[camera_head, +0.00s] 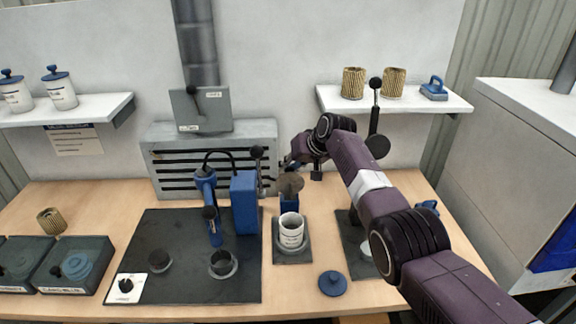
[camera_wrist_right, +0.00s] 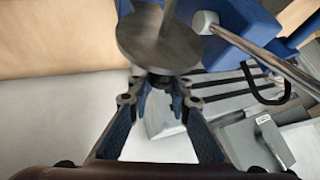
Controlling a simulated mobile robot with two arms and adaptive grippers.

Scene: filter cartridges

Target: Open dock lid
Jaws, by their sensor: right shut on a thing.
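A round grey lid (camera_head: 290,184) stands over the blue post (camera_head: 289,203) of a small dock (camera_head: 292,254) that holds a white cup-shaped canister (camera_head: 291,231). My right gripper (camera_head: 287,165) is at this lid, reaching in from the right. In the right wrist view the grey disc (camera_wrist_right: 160,45) fills the top middle, with a rod rising from it. The fingers (camera_wrist_right: 165,83) converge at its near edge and are shut on it. The exact contact is partly hidden. My left gripper is not in view.
A blue press-like device (camera_head: 244,203) with a lever stands just left of the lid. A grey slotted box (camera_head: 212,158) is behind. A loose blue lid (camera_head: 332,283) lies in front. A dark paddle with a knob (camera_head: 377,146) stands behind my right arm.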

